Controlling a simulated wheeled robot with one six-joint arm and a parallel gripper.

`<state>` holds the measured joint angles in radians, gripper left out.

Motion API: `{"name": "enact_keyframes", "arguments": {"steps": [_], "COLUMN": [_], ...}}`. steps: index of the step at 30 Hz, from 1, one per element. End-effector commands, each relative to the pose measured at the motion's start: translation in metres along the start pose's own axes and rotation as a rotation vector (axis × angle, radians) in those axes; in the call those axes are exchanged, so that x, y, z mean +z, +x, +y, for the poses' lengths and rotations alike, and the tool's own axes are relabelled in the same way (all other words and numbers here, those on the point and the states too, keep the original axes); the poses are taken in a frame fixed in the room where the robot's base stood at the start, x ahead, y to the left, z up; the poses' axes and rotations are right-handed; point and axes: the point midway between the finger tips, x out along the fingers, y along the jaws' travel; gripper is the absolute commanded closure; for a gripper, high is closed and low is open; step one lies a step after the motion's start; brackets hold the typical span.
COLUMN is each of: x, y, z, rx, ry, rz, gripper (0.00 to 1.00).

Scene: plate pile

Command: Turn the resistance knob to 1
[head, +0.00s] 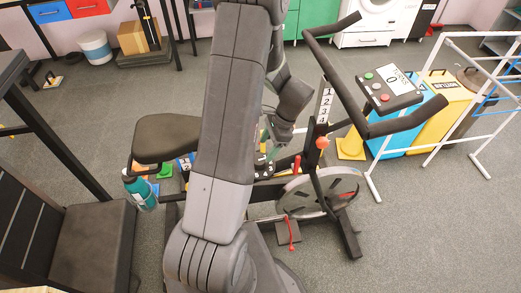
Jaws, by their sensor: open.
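The exercise bike stands in the middle, with a dark seat (166,138), a grey flywheel (318,192) and black handlebars. An orange-red round knob (321,142) sits on the front post, below a white strip numbered from 1 (326,105). A red upright piece (297,163) stands above the flywheel. A small dark part with white marks (262,171) lies on the frame below my gripper; its marks are too small to read. I cannot tell which part is the resistance knob, or its setting. My gripper (270,142) is open, pointing down over the frame, partly hidden behind my arm.
The console (389,89) is at the upper right of the bike. A white drying rack (450,120) and yellow and blue bins stand to the right. A teal bottle (140,190) is below the seat. A dark bench (95,250) is at lower left. Floor at lower right is clear.

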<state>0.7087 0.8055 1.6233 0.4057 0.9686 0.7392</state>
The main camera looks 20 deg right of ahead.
Motion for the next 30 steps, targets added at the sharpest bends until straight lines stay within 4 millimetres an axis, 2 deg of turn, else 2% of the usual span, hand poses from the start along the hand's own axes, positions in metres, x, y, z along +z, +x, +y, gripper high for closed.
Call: {"name": "enact_keyframes", "arguments": {"steps": [3, 9, 15, 22, 23, 29, 30], "x": [0.000, 0.001, 0.001, 0.001, 0.001, 0.001, 0.001], "y": [0.021, 0.050, 0.062, 0.062, 0.062, 0.062, 0.062], "z": [0.001, 0.001, 0.001, 0.001, 0.001, 0.001, 0.001], "rx": [0.004, 0.004, 0.002, 0.002, 0.002, 0.002, 0.002], "ry": [0.000, -0.002, -0.002, -0.003, -0.003, -0.003, -0.003], "rz": [-0.002, -0.002, 0.000, 0.001, 0.001, 0.001, 0.001], "gripper": [0.37, 0.37, 0.37, 0.37, 0.41, 0.80, 0.82]}}
